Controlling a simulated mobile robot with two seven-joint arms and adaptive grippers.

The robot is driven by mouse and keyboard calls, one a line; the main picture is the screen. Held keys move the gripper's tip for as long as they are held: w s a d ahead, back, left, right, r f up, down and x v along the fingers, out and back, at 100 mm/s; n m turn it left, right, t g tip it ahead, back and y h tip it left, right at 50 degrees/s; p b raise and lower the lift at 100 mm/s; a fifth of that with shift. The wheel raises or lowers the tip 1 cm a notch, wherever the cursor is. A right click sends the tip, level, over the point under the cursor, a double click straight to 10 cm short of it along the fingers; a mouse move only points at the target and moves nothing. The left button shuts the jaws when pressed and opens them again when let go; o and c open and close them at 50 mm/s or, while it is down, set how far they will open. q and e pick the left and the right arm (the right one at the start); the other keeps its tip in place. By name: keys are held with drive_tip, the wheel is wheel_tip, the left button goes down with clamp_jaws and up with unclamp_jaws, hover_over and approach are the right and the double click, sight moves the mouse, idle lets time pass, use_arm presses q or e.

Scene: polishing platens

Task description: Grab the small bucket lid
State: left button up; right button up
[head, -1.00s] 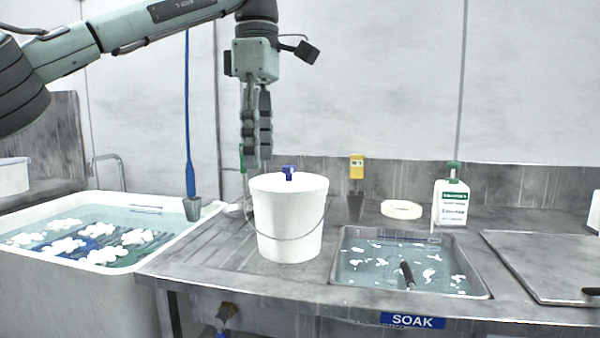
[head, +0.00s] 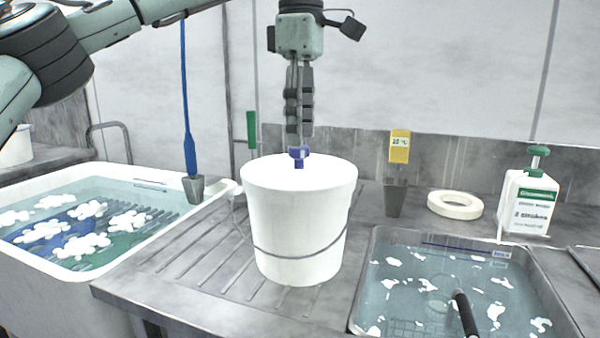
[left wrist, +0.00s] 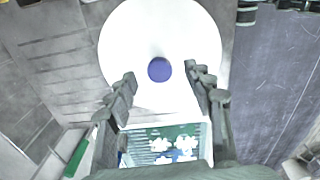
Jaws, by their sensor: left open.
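The small bucket lid (head: 282,173) is white and round with a blue knob (head: 299,155) at its centre. It sits on a white bucket (head: 297,235) with a wire handle, upright on the ribbed steel drainboard. My left gripper (head: 299,143) points straight down with its fingertips just above or behind the knob in the head view. In the left wrist view the lid (left wrist: 130,50) and its blue knob (left wrist: 159,69) show ahead of the spread fingers (left wrist: 165,85). The left gripper is open and empty. My right gripper is not in view.
A water-filled soak sink (head: 367,285) with a black-handled tool is at right. A white tub (head: 225,188) of water is at left. Behind stand a yellow-topped device (head: 400,147), a white ring (head: 455,205) and a green-capped bottle (head: 527,200).

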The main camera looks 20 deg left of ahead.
sight(299, 162)
use_arm(q)
wheel_tip(299, 162, down, 4)
drive_tip(key=shift+a, duration=0.15)
clamp_jaws()
idle(0.3)
drive_tip(key=shift+r, duration=0.1)
